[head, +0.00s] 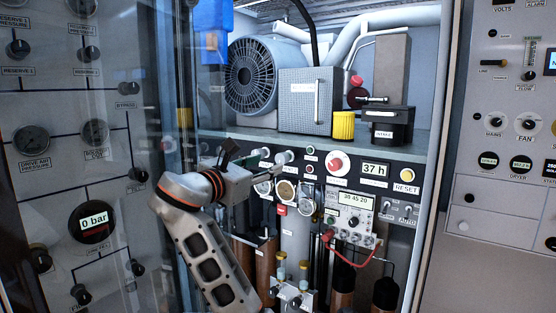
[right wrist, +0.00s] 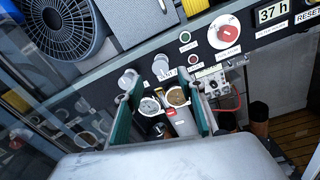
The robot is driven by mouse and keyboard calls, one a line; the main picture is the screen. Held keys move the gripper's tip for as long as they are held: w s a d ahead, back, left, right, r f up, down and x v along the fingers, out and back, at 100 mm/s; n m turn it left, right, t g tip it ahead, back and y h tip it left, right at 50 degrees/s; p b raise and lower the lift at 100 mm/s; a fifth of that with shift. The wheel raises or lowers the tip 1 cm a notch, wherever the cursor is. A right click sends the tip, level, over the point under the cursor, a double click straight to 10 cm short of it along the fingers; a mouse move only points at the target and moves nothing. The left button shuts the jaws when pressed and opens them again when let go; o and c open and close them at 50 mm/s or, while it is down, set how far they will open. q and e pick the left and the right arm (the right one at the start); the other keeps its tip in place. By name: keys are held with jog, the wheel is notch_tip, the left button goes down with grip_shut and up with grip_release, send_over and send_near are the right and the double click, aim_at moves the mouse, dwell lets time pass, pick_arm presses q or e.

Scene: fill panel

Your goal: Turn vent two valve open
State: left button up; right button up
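Two pale grey round knobs sit side by side on the upper black control strip, one left (head: 263,153) and one right (head: 284,157). They also show in the right wrist view, left (right wrist: 128,79) and right (right wrist: 160,67). My right gripper (head: 250,174) is in front of the strip, close to these knobs. In the right wrist view its two teal-lined fingers (right wrist: 161,94) are spread apart with nothing gripped between them. My left gripper is not in view.
Two round gauges (right wrist: 163,102) and a red tag lie below the knobs. A red-and-white knob (head: 335,164) and a 37 h display (head: 375,169) are to the right. A meter with a red cable (head: 350,213) is lower right. A glass door (head: 140,120) stands left.

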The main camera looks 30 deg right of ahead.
aim_at(280, 158)
jog(key=p+x, duration=0.1)
jog(key=x, duration=0.6)
jog(key=c, duration=1.1)
